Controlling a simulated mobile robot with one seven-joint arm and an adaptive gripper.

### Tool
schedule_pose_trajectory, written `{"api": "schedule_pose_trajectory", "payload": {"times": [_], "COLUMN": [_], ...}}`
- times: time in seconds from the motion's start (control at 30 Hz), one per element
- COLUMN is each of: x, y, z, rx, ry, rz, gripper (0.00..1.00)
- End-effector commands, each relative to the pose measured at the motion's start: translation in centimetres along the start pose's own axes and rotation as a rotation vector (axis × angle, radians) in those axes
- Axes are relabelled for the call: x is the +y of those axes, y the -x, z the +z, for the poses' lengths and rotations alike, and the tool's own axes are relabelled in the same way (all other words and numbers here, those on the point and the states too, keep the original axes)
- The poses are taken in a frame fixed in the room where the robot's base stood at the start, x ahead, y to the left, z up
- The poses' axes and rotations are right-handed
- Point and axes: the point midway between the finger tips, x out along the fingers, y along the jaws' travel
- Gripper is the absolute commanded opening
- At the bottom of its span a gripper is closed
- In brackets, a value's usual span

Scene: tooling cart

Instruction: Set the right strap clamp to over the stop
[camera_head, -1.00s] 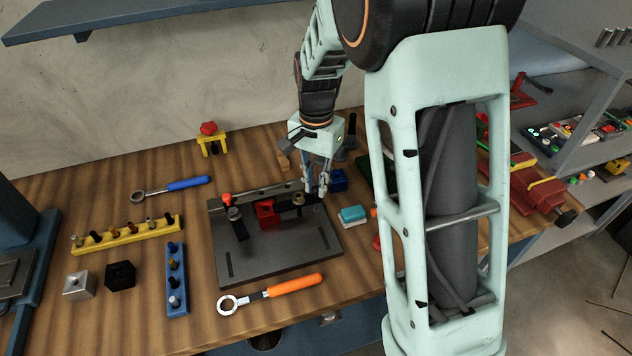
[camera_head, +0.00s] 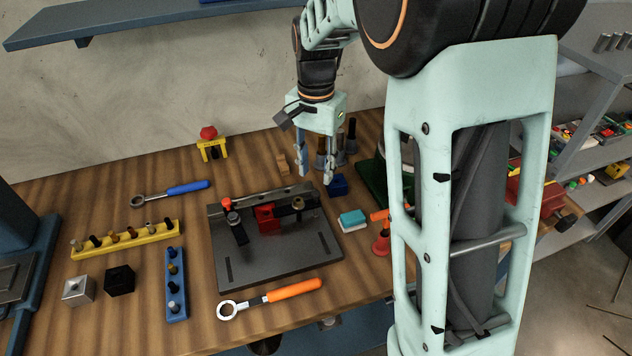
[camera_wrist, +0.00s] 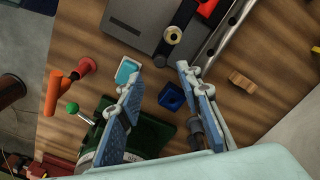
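The dark fixture plate (camera_head: 285,263) lies on the bench; part of it shows in the wrist view (camera_wrist: 130,22). Its right strap clamp (camera_head: 299,204) has a brass nut and a black strap lying roughly left to right, its left end close to the red block (camera_head: 267,217). The clamp also shows in the wrist view (camera_wrist: 173,34). I cannot tell whether the strap overlaps the block. The left strap clamp (camera_head: 237,231) has a red-orange knob. My gripper (camera_head: 317,176) is open and empty, above and apart from the right clamp; its spread fingers show in the wrist view (camera_wrist: 158,73).
A blue block (camera_head: 338,186) and a teal-and-white box (camera_head: 353,220) lie right of the plate. Dark cylinders (camera_head: 340,145) stand behind my gripper. An orange-handled wrench (camera_head: 280,292) lies in front, a yellow rack (camera_head: 125,238) and blue rack (camera_head: 176,290) left.

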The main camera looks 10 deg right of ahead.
Motion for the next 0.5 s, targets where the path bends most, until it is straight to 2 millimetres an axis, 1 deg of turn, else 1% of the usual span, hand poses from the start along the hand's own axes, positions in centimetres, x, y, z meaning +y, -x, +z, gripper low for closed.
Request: {"api": "schedule_pose_trajectory", "payload": {"times": [0.03,0.2,0.33,0.5], "x": [-0.1,0.0,0.0,0.0], "y": [1.2,4.0,5.2,5.7], "z": [-0.1,0.0,0.0,0.0], "rx": [0.004,0.001,0.000,0.000], "ry": [0.000,-0.001,-0.001,-0.001], "rz": [-0.004,-0.002,0.000,0.000], "gripper": [0.33,0.33,0.33,0.33]}}
